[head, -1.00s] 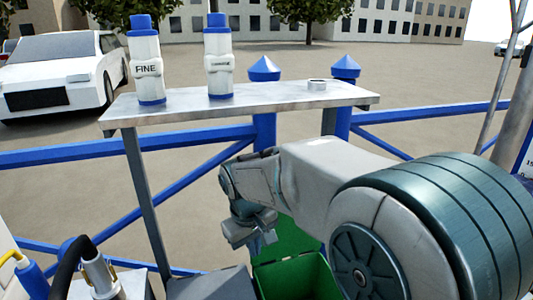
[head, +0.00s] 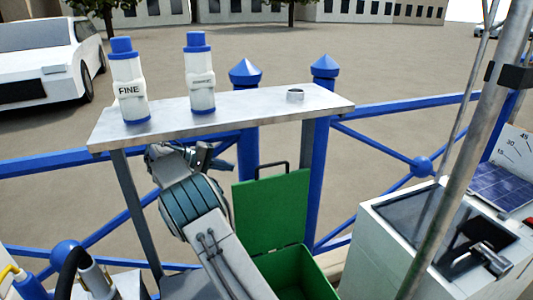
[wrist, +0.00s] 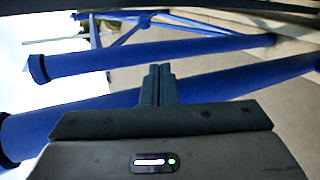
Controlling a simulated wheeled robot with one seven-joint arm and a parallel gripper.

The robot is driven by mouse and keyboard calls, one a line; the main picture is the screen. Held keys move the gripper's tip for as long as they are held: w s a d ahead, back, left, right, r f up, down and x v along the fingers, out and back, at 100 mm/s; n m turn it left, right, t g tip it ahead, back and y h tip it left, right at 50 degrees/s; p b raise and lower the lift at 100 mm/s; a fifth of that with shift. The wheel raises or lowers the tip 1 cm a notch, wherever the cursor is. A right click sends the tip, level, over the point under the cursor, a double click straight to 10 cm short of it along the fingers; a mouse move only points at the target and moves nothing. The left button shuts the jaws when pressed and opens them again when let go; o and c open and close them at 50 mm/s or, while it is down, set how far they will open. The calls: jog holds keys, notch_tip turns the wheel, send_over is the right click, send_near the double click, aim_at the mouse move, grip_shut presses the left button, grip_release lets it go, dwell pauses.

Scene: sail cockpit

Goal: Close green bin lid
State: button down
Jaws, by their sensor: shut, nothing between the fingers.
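The green bin (head: 318,277) stands at the lower middle of the head view. Its green lid (head: 272,212) is open and stands upright at the back of the bin, with a dark handle (head: 271,165) on its top edge. My arm reaches up to the left of the bin. My gripper (head: 222,165) is left of the lid, below the shelf and near the blue railing, partly hidden by my arm. In the wrist view my gripper (wrist: 158,72) is shut and empty, with blue rails beyond it. The lid and bin do not show in the wrist view.
A metal shelf (head: 240,114) with two white-and-blue bottles (head: 128,85) and a small ring (head: 295,95) stands above my gripper. Blue railing (head: 385,150) runs behind. A white cabinet (head: 395,250) with a metal pole (head: 460,150) stands at the right.

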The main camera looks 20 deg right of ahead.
jog(key=s+d+r+m+g+h+p, duration=0.1)
jog(key=s+d+m+g, duration=0.1)
jog(key=d, duration=0.4)
jog(key=s+d+r+m+g+h, duration=0.1)
jog(key=s+d+r+m+h, duration=0.1)
jog(key=d, duration=0.4)
jog(key=shift+s+d+m+g+h+p, duration=0.35)
jog(key=shift+s+m, duration=0.35)
jog(key=shift+s, duration=0.35)
